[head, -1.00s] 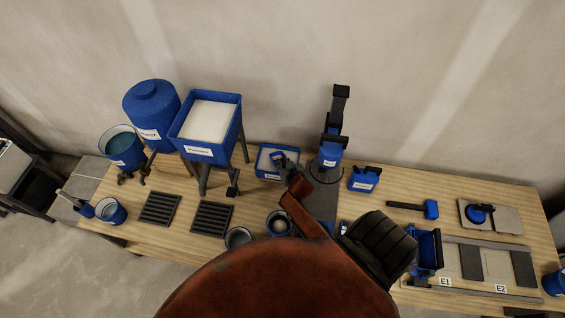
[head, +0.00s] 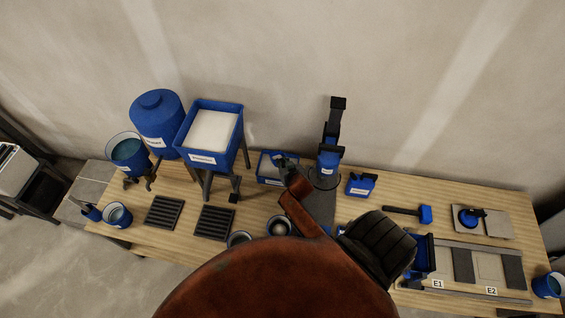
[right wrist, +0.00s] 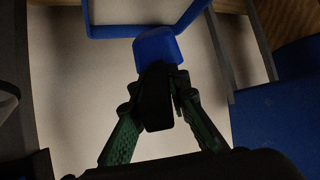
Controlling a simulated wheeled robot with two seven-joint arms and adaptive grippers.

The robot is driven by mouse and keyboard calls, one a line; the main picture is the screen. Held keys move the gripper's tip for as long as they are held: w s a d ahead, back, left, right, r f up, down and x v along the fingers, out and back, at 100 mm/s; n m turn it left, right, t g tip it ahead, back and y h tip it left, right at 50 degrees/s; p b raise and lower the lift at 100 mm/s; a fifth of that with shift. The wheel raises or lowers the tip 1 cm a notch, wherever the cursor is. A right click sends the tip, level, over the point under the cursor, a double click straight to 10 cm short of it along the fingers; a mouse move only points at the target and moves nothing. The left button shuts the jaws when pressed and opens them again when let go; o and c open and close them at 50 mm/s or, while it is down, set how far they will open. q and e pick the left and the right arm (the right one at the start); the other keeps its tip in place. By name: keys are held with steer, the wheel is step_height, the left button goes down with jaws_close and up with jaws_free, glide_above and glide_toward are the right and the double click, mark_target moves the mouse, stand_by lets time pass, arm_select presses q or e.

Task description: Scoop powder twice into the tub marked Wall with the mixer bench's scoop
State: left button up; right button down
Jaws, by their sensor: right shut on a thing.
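My right gripper (head: 285,161) is over the low blue box (head: 264,177) at the back middle of the bench. In the right wrist view its green-sided fingers (right wrist: 158,88) are shut on the black handle of the scoop (right wrist: 157,47), whose blue head points away from the gripper. The blue rim of a container with pale contents (right wrist: 103,32) lies just past the scoop head. I cannot tell whether the scoop carries powder. Two small tubs, one at the bench front (head: 279,226) and one beside it (head: 239,238), are partly hidden by my arm; their labels cannot be read. My left gripper is out of view.
A blue hopper with white powder (head: 213,130) stands on legs left of the box, beside a blue drum (head: 158,120). A blue-and-black stand (head: 330,150) is close on the right. Two dark grates (head: 213,223) lie at the front left.

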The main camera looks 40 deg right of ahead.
steer(key=shift+r+p, duration=0.35)
steer(key=shift+r, duration=0.25)
steer(key=shift+f+t+b, duration=0.2)
steer(key=shift+t+b, duration=0.2)
steer(key=shift+b, duration=0.55)
steer(key=shift+r+t+h+b, duration=0.4)
steer(key=shift+t+b, duration=0.35)
steer(key=shift+b, duration=1.5)
steer(key=shift+r+t+h+b, duration=0.35)
steer(key=shift+t+b, duration=0.4)
steer(key=shift+b, duration=1.45)
steer(key=shift+r+t+h+b, duration=0.25)
steer(key=shift+t+b, duration=0.65)
steer(key=shift+b, duration=2.05)
steer(key=shift+r, duration=0.15)
